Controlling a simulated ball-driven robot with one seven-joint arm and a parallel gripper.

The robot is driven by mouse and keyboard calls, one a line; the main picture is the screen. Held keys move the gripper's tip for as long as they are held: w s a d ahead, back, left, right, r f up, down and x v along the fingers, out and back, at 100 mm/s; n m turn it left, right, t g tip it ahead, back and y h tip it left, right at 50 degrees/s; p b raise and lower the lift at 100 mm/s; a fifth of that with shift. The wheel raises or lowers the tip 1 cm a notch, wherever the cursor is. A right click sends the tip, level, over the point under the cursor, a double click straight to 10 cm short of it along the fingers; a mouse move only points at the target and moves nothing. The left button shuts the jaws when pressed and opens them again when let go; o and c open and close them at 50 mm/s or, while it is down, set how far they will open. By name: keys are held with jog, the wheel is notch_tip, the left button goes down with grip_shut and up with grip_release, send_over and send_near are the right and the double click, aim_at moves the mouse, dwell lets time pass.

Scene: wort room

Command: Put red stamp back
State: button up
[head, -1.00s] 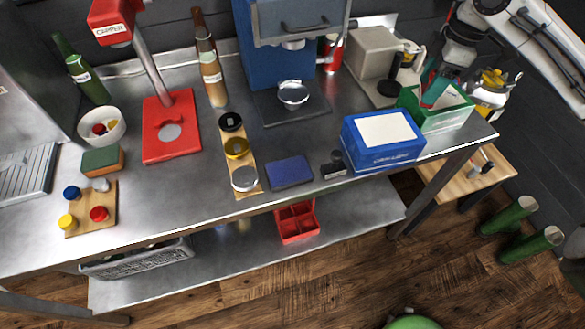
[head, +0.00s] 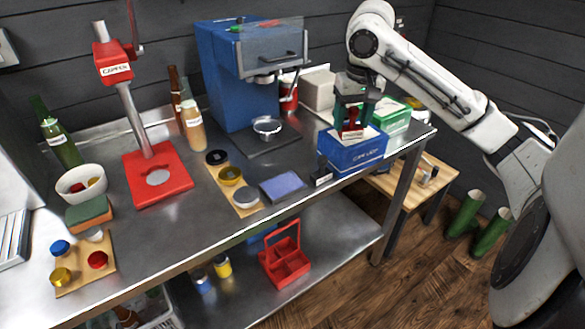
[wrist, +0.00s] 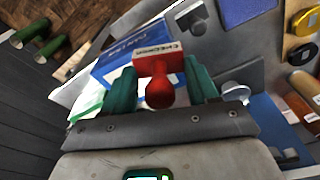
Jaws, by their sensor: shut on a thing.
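The red stamp (wrist: 158,75) is between the teal fingers of my gripper (wrist: 162,88) in the wrist view, with its round knob towards the camera and a pale lettered label on its far side. In the head view my gripper (head: 351,112) is shut on the red stamp (head: 350,130), above the blue box (head: 352,153). Whether the stamp touches the box is unclear. A dark stamp (head: 321,173) stands at the box's left front, beside the blue pad (head: 282,187). The green box (head: 392,116) is behind and right of the blue box.
A wooden strip with round tins (head: 230,175) lies left of the pad. The blue machine (head: 225,85) and red capper (head: 157,175) stand farther left. A red caddy (head: 285,258) is on the lower shelf. Bare steel lies along the bench front.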

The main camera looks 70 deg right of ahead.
jog(key=w+f, duration=0.3)
jog(key=w, duration=0.1)
jog(key=w+f, duration=0.2)
jog(key=w, duration=0.2)
jog(key=w+f+p, duration=0.1)
jog(key=w+f, duration=0.2)
jog(key=w, duration=0.1)
jog(key=shift+w+d+f, duration=0.15)
jog(key=shift+w+f, duration=0.1)
jog(key=shift+f, duration=0.05)
jog(key=f, duration=0.1)
jog(key=w+f, duration=0.1)
jog(key=f, duration=0.1)
jog(key=shift+f+p, duration=0.15)
jog(key=shift+p, duration=0.15)
jog(key=shift+f, duration=0.45)
jog(key=shift+f, duration=0.1)
jog(key=o, duration=0.8)
jog(key=shift+o, duration=0.2)
